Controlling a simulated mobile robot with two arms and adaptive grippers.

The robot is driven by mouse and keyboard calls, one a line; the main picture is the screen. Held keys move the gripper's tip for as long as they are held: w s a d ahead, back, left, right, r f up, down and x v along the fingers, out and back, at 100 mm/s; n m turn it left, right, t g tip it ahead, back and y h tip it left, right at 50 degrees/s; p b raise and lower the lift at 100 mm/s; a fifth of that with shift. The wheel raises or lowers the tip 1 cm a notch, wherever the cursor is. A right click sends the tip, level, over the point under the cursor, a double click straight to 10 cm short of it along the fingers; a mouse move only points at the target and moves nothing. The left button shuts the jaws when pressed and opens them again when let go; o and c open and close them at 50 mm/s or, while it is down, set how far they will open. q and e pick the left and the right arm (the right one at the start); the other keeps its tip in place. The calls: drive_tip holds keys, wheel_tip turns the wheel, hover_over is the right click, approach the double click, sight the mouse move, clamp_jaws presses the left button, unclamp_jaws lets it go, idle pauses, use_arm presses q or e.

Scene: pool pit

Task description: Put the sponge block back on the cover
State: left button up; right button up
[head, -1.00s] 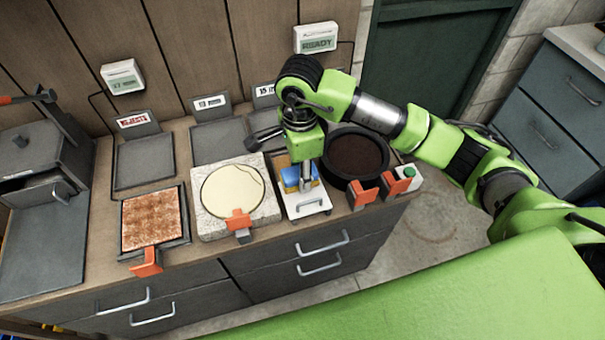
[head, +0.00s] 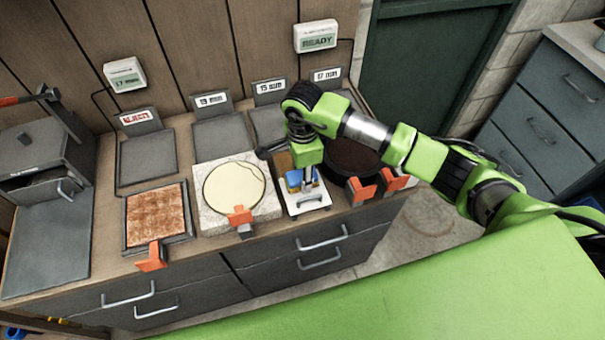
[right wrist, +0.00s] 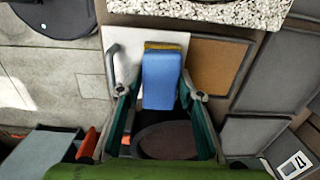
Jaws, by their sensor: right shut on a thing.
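The sponge block (head: 293,179) is blue with a yellow part, and my right gripper (head: 307,180) is shut on it, jaws pointing down. In the right wrist view the blue face (right wrist: 163,80) sits between the two fingers, with a yellow edge at its far end. The cover (head: 310,203) is a pale flat plate with a grey bar handle, directly under and in front of the block; it also shows in the right wrist view (right wrist: 125,72). I cannot tell whether the block touches it. My left gripper is not in view.
A stone slab with a cream disc (head: 235,187) lies left of the cover. A round dark pot (head: 352,157) stands close on the right, with orange clamps (head: 361,190) in front. A rusty square plate (head: 156,214) lies further left. Grey pads line the back.

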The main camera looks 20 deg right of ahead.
drive_tip(key=o, duration=1.1)
drive_tip(key=shift+o, duration=0.2)
drive_tip(key=shift+r+p, duration=0.25)
drive_tip(key=shift+p, duration=0.15)
drive_tip(key=shift+r+b, duration=0.35)
wheel_tip(320, 180, up, 11)
drive_tip(key=b, duration=0.2)
drive_tip(key=shift+s, duration=0.1)
